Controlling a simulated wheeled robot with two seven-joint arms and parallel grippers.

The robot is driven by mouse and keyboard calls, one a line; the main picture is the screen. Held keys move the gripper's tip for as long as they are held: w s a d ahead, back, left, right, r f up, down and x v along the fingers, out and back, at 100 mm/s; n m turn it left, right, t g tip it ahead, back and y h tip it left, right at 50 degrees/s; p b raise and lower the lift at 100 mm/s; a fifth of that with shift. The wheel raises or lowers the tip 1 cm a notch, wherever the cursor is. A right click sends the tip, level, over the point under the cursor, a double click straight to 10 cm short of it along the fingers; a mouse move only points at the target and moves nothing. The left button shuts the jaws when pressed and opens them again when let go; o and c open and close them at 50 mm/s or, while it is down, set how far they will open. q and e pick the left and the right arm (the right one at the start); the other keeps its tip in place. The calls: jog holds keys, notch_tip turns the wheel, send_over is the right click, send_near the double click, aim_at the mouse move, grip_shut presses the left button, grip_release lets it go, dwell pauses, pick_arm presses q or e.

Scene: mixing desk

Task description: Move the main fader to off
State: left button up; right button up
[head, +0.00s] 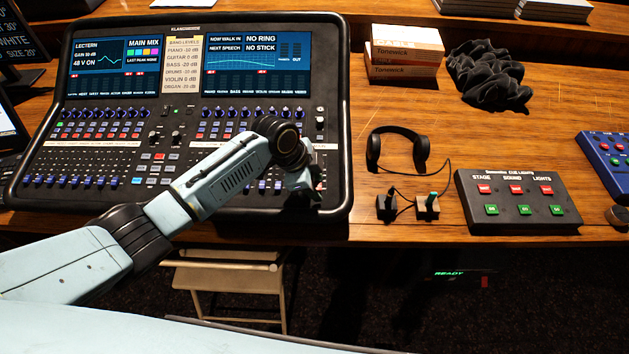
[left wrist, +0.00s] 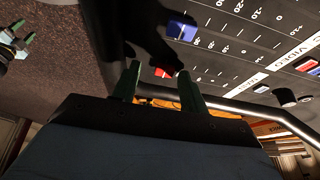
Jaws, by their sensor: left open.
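The mixing desk (head: 105,160) fills the left of the head view. My left gripper (head: 304,192) is over its lower right corner, reaching down. In the left wrist view its two green fingers (left wrist: 158,72) are open and apart. A red fader cap (left wrist: 162,72) shows at the gap between the fingertips; I cannot tell whether they touch it. A blue fader cap (left wrist: 182,27) is beyond it. In the head view my gripper and wrist hide the red cap. A small part with green tips at the left wrist view's upper left looks like my right gripper (left wrist: 20,38).
Headphones (head: 398,148) with a cable lie right of the desk. A cue light box (head: 517,212) is further right. Boxes (head: 405,50) and a dark cloth (head: 488,75) lie behind. A folding stool (head: 225,275) stands below the table edge.

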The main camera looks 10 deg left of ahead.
pick_arm(q)
jog(key=shift+r, duration=0.15)
jog(key=v, duration=1.3)
jog(key=shift+a, duration=0.15)
